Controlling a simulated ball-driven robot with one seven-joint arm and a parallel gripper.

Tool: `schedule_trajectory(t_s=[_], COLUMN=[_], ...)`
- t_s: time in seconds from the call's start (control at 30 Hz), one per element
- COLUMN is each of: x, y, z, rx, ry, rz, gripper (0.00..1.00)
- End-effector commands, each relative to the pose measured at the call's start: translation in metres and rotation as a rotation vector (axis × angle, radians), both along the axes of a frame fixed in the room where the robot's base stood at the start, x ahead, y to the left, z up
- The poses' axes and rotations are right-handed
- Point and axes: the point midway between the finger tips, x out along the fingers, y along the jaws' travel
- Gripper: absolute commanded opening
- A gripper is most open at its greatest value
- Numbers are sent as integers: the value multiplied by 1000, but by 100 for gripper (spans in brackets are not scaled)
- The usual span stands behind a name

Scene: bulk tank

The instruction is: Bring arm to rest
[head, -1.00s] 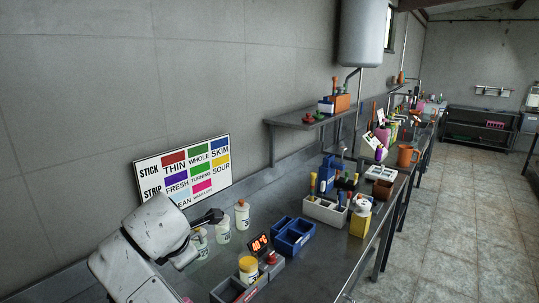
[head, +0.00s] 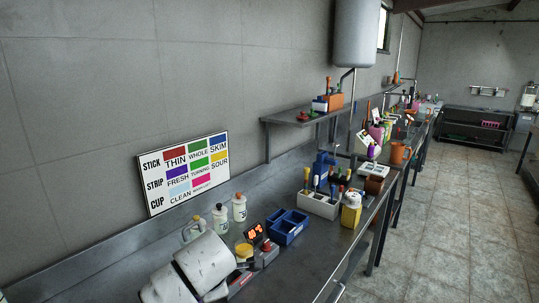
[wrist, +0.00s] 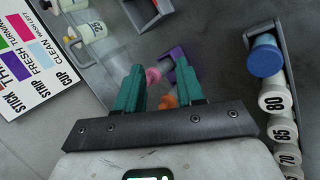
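My gripper (wrist: 158,75) shows in the wrist view with its two teal fingers apart and a gap between them. Nothing is held; a pink item (wrist: 153,75) and an orange item (wrist: 168,101) show in the gap, on or over the bench beyond. In the head view my white arm (head: 200,268) is low at the bottom left, over the near end of the steel bench (head: 300,262). The fingers are hard to make out there. The arm's end is near a yellow-lidded jar (head: 243,250) and the red-digit display (head: 256,234).
White bottles (head: 220,218) stand by the wall below the sign (head: 185,172). A blue bin (head: 288,227), a white tool caddy (head: 318,206) and a yellow container (head: 351,211) stand farther along. A grey rack of numbered white pieces (wrist: 274,103) lies right of the fingers. The floor right is clear.

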Motion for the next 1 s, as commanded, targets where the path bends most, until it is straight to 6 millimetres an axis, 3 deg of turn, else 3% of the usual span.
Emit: schedule_trajectory(t_s=[0.27,0.47,0.6,0.8,1.0], x=[-34,-85,-133,-208,-271], y=[-82,-173,-239,-320,-371], z=[-62,-107,-129,-143,-141], rx=[214,421,556,717,825], ry=[121,216,262,280,262], rz=[-327,-704,-994,-1378,-1660], gripper=[38,38,38,38,38])
